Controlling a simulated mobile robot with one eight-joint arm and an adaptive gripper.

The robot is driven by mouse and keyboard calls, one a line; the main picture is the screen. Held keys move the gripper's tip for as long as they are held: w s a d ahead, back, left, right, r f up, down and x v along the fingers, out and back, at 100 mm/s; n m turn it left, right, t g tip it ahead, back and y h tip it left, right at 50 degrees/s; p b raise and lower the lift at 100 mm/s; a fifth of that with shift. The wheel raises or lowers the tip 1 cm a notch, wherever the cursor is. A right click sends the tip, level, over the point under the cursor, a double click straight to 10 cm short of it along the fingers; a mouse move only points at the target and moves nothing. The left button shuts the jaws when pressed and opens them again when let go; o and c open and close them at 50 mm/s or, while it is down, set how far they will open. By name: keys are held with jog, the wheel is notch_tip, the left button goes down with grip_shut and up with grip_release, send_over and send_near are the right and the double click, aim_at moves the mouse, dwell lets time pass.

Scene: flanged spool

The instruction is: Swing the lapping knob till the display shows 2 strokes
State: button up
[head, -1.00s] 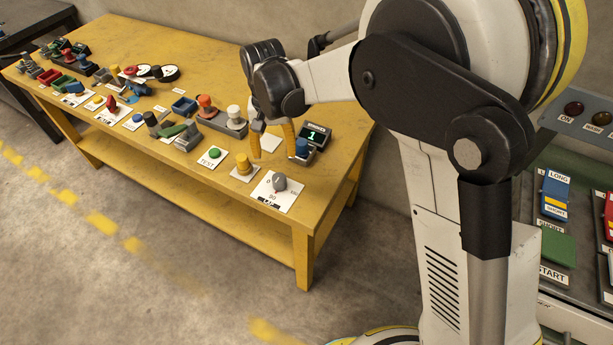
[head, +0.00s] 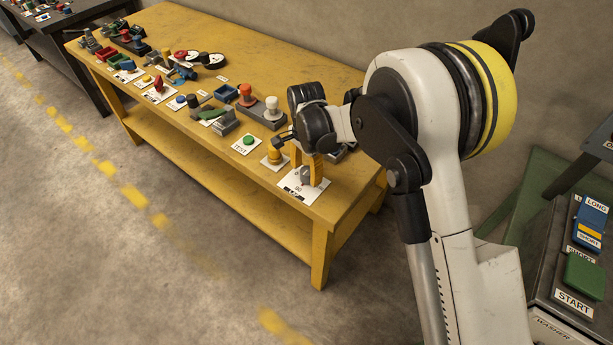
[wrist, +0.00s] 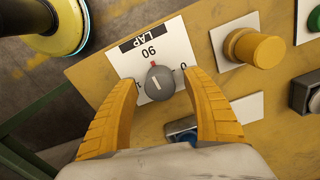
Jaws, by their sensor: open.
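The lapping knob is a grey round knob (wrist: 160,83) with a light pointer line, on a white plate (wrist: 178,48) marked LAP, 90 and 0. In the head view the knob (head: 307,174) sits near the right end of the yellow table, partly behind my fingers. My gripper (wrist: 160,115) is open, with its yellow fingers to either side of the knob; I cannot tell whether they touch it. In the head view my gripper (head: 312,165) points down over the plate. The display (head: 337,154) is mostly hidden behind my gripper and its number cannot be read.
A yellow button (wrist: 258,50) stands beside the plate, with a green button (head: 250,139) further left. A blue part (wrist: 182,130) lies close under my fingers in the wrist view. Several other controls line the yellow table (head: 290,80). A panel with a START label (head: 573,303) is at right.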

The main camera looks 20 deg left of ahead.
jog(key=shift+f, duration=0.5)
jog(key=c, duration=1.2)
jog(key=shift+o, duration=0.2)
jog(key=shift+n, duration=0.4)
jog(key=n, duration=0.3)
jog(key=shift+s+d+n+b, duration=0.1)
jog(key=shift+n+b, duration=0.2)
jog(key=n, duration=0.3)
jog(key=shift+n, duration=0.3)
jog(key=n, duration=0.4)
jog(key=shift+d, duration=0.1)
jog(key=shift+n+b, duration=0.35)
jog(key=shift+n, duration=1.95)
